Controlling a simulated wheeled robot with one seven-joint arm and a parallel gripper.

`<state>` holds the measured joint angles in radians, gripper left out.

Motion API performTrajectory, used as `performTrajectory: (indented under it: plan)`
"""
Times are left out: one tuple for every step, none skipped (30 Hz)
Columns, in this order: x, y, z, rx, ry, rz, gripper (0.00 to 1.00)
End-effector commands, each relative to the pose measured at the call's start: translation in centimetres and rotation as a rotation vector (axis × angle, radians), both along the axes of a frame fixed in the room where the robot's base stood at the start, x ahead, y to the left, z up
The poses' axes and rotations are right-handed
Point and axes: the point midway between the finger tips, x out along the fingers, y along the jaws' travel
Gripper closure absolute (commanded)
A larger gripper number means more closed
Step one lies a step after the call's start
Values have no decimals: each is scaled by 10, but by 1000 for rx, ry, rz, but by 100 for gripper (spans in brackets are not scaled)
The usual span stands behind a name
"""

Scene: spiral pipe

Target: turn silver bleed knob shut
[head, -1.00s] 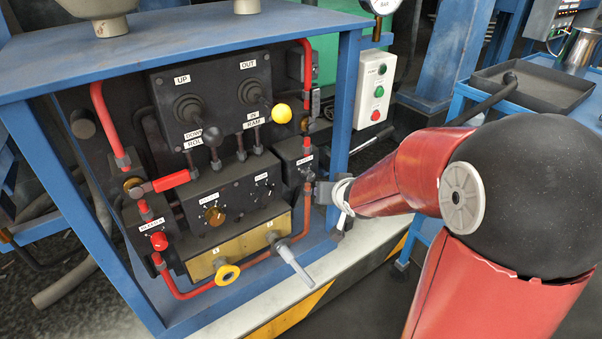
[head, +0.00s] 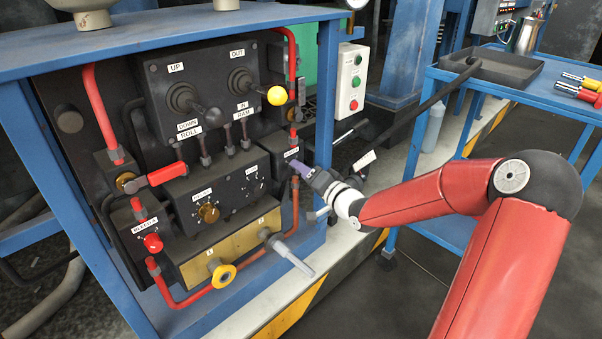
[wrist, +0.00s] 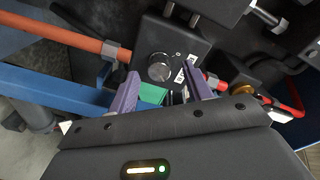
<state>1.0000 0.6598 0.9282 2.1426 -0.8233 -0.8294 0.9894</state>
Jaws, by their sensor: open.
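The silver bleed knob (wrist: 159,67) is round and sits on a dark block with a white label. The block (head: 281,149) is at the right of the panel in the head view, where my gripper hides the knob. My gripper (wrist: 161,86) is open, its two purple fingers empty. In the wrist view the knob appears just beyond the gap between the fingertips, with no visible contact. In the head view my gripper (head: 299,168) reaches the block's front from the right; I cannot tell the exact gap.
Red-orange pipes and a blue frame post (head: 325,100) stand close by. A red knob (head: 152,243), a yellow ring knob (head: 222,273) and a grey handle (head: 290,255) project from the panel. A blue cart (head: 500,84) with a black tray stands at right.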

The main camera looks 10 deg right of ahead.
Motion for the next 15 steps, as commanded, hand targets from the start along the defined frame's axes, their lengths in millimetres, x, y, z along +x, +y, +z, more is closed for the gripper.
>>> performTrajectory:
  plan:
    - [5, 3, -1, 1, -1, 2, 50]
    - [8, 5, -1, 0, 0, 1, 50]
    - [11, 6, 0, 0, 0, 0, 50]
    - [12, 6, 0, 0, 0, 0, 50]
    - [14, 7, 0, 0, 1, -1, 50]
    - [15, 8, 0, 0, 1, -1, 50]
    - [15, 8, 0, 0, 1, -1, 50]
    - [15, 8, 0, -1, 1, -1, 50]
    - [16, 8, 0, -1, 1, -1, 50]
    - [16, 8, 0, -1, 1, -1, 50]
    - [15, 8, 0, -1, 1, -1, 50]
    - [15, 8, 0, -1, 1, -1, 50]
    - [15, 8, 0, -1, 1, -1, 50]
    - [15, 8, 0, -1, 1, -1, 51]
    - [15, 8, 0, -1, 1, -1, 57]
